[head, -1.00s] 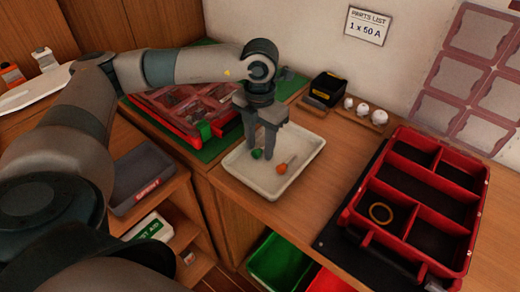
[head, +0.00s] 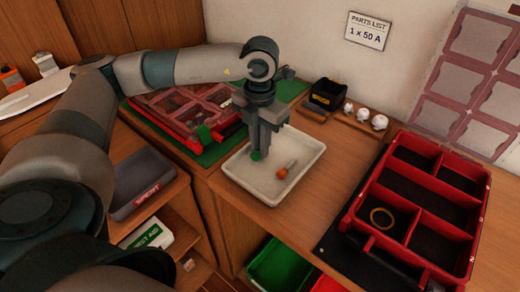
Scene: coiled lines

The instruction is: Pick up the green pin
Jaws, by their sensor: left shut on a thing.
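The green pin (head: 256,156) shows as a small green head just below the fingertips of my left gripper (head: 261,147). The gripper points down over the white tray (head: 243,184) and is shut on the green pin. The rest of the pin is hidden by the fingers. I cannot tell whether the pin is touching the tray floor. An orange pin (head: 283,173) with a pale shaft lies in the tray, right of the gripper. My right gripper is not in view.
A red compartment box (head: 352,214) with a brass ring (head: 381,218) stands at right. A closed red case (head: 170,118) lies on a green mat behind left. A black-yellow bin (head: 326,94) and several white knobs stand at the back.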

